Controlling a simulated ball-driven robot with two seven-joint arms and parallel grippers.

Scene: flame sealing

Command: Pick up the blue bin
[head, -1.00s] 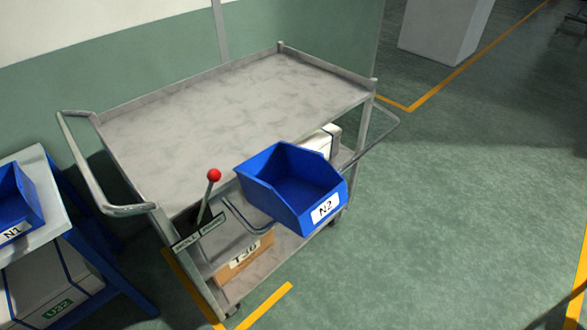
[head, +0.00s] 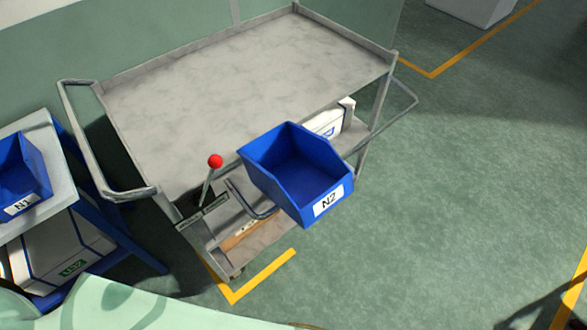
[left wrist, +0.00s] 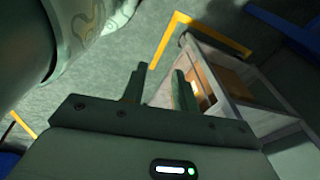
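A blue bin labelled N2 (head: 297,175) is in the head view, at the front side of the grey metal cart (head: 240,85). It is open at the top and looks empty. A second blue bin, labelled N1 (head: 20,175), is on the blue-framed table at the left edge and is cut off by the frame. My left gripper (left wrist: 160,84) shows only in the left wrist view. Its two fingers are apart with nothing between them. It is not touching either bin. My right gripper is in neither view.
A lever with a red knob (head: 215,161) stands left of the N2 bin. The cart's lower shelf holds a cardboard box (head: 245,233) and a white box (head: 328,122). A grey box labelled U32 (head: 65,255) is under the table. The floor (head: 470,190) at right is clear.

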